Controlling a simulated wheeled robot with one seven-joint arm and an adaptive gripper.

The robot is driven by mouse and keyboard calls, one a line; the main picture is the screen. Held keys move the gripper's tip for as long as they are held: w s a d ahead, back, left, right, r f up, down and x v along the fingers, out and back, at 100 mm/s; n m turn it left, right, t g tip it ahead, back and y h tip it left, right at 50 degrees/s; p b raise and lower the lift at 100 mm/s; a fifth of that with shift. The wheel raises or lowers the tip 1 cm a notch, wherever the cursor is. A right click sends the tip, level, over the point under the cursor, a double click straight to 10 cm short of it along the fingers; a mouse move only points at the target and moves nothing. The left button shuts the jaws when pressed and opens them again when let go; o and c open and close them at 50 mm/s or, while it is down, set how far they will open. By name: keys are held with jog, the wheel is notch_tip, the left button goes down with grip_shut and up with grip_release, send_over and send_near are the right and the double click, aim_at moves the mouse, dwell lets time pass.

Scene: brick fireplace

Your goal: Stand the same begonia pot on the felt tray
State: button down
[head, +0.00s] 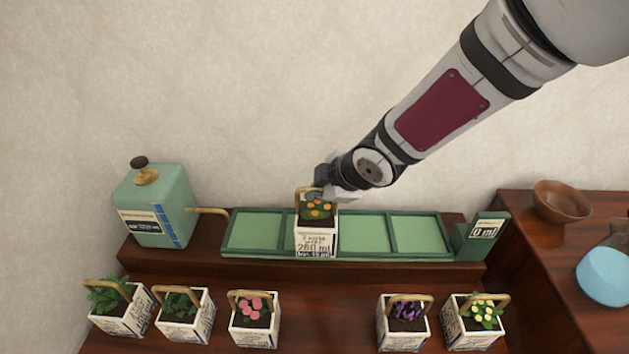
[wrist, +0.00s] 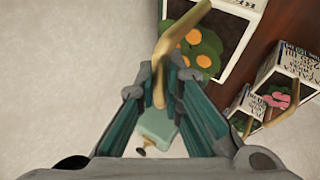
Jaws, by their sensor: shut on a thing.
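A white lettered pot with orange flowers (head: 316,242) and a tan hoop handle is at the second section from the left of the green tray (head: 417,234). Its label reads 280 ml; the plant name is too small to read. I cannot tell whether its base touches the tray or hangs just above it. My gripper (head: 322,190) is shut on the handle from above. In the wrist view, the handle (wrist: 172,42) passes between the fingertips (wrist: 160,88), and the pot's orange flowers (wrist: 203,62) show beyond. The pot hides part of the tray's front edge.
A green tank (head: 153,210) with a brass spout stands left of the tray, and a 0 ml display (head: 482,236) right of it. Several flower pots line the lower front step, including pink (head: 254,318) and purple (head: 404,322). A bowl (head: 562,202) sits at right.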

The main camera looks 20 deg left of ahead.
jog(key=w+a+f, duration=0.3)
jog(key=w+f, duration=0.1)
jog(key=w, duration=0.1)
jog(key=shift+w+a+p, duration=0.25)
jog(key=shift+w+p, duration=0.1)
jog(key=shift+p, duration=0.1)
jog(key=shift+f, duration=0.15)
jog(key=c, duration=1.7)
grip_release()
jog(key=p+v, duration=0.2)
jog(key=v, duration=1)
